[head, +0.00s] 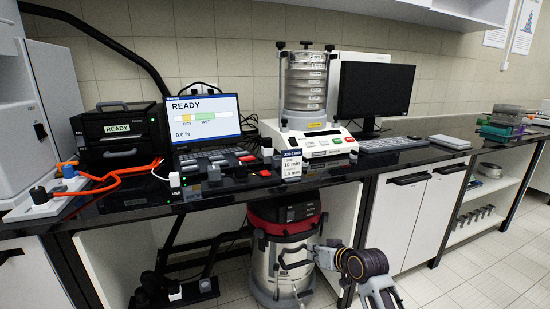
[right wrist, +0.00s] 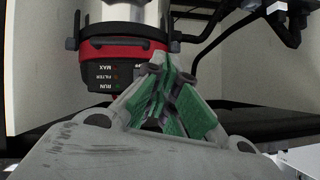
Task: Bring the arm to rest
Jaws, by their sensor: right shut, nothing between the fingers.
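My right arm comes in from the lower right in the head view. Its gripper (head: 296,262) is low, below the counter's front edge, in front of the steel vacuum cleaner (head: 270,262) with the red band. In the right wrist view the gripper's green-padded fingers (right wrist: 160,75) are closed together with nothing between them. The vacuum cleaner (right wrist: 118,45) appears upside down just beyond the fingertips; I cannot tell whether they touch it. My left gripper does not show.
The dark counter (head: 228,197) above carries a sieve shaker (head: 305,90), a laptop (head: 205,118), a monitor (head: 375,90) and a small card (head: 291,165). White cabinets (head: 395,215) stand to the right of the vacuum. The tiled floor (head: 460,280) at the right is clear.

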